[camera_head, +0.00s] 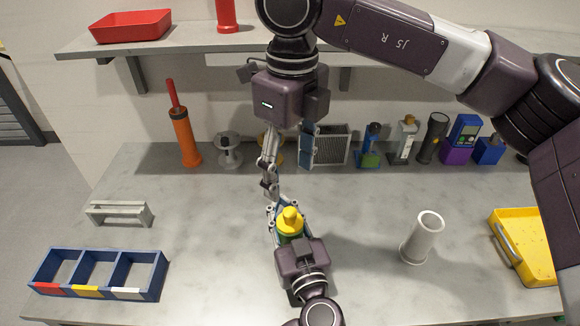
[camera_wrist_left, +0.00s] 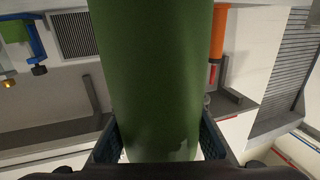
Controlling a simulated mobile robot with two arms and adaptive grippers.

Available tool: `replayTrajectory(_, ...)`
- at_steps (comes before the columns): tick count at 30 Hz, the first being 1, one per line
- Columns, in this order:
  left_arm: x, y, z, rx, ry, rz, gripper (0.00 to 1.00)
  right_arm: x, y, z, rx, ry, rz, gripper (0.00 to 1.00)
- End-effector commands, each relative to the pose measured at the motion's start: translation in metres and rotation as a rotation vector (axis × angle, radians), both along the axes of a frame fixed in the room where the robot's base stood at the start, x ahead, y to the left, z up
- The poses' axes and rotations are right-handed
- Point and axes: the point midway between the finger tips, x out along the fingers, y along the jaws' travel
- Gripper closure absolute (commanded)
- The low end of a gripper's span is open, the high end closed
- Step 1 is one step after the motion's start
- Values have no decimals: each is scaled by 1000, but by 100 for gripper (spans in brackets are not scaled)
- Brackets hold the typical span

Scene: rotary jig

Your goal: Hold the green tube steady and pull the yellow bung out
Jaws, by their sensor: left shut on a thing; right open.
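The green tube (camera_head: 284,238) stands at the middle front of the table, mostly hidden by my left gripper. The yellow bung (camera_head: 290,221) sits in its top. My left gripper (camera_head: 286,228) is shut on the tube from the front. In the left wrist view, the green tube (camera_wrist_left: 158,80) fills the middle, between the two fingers of my left gripper (camera_wrist_left: 160,145); the bung is not in that view. My right gripper (camera_head: 288,172) points down, open and empty, above and behind the bung and apart from it.
A blue three-part bin (camera_head: 160,268) and a grey bracket (camera_head: 120,213) are at left. An orange pump-like thing (camera_head: 185,140) and several devices line the back. A shelf (camera_head: 190,43) hangs above.

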Motion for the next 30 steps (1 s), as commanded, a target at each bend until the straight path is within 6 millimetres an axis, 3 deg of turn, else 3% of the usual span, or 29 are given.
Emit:
replayTrajectory(7, 0, 0, 0, 0, 0, 0, 100, 1, -1, -14, -22, -10, 40, 41)
replayTrajectory(21, 0, 0, 0, -1, 0, -1, 100, 0, -1, -98, -19, -8, 38, 41)
replayTrajectory(30, 0, 0, 0, -1, 0, -1, 100, 1, -1, -118, -19, -10, 37, 41)
